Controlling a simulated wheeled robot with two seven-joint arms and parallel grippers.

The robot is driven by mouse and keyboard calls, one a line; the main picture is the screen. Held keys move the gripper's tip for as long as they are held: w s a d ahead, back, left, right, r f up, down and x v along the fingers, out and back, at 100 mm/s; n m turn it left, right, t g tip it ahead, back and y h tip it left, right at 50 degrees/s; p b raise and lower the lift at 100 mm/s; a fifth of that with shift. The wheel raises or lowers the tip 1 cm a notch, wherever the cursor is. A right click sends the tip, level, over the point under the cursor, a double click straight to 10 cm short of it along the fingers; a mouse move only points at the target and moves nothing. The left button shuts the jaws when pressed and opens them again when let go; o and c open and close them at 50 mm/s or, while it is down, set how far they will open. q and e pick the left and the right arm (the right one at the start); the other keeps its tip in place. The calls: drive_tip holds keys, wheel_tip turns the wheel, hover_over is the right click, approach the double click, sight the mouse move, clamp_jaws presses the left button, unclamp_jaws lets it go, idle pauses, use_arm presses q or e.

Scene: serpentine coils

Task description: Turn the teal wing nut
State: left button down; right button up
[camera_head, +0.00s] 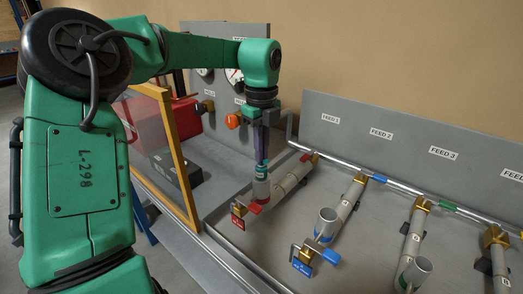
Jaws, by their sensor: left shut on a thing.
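My left arm comes in from the left, and its gripper (261,158) points down over the first grey pipe unit at the FEED 1 end. Its long dark fingers are shut on the teal wing nut (262,169), of which only a small teal part shows at the fingertips. The nut sits at the top of a short upright grey cylinder (261,188). The fingers hide most of the nut, so I cannot tell how its wings are turned. My right gripper is not in view.
A red handle (254,209) and red tag (238,222) are just below the cylinder. A blue handle (330,256) is on the second unit. A yellow-framed clear panel (180,160) stands left of the gripper. An orange knob (233,121) is behind.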

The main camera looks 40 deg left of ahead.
use_arm(q)
drive_tip(key=shift+s+f, duration=0.2)
drive_tip(key=shift+f, duration=0.15)
drive_tip(key=c, duration=1)
unclamp_jaws()
drive_tip(key=shift+w, duration=0.15)
drive_tip(key=shift+r, duration=0.3)
wheel_tip(320, 180, up, 15)
drive_tip(key=p, duration=0.2)
drive_tip(key=shift+f, duration=0.2)
drive_tip(key=shift+w+d, duration=0.1)
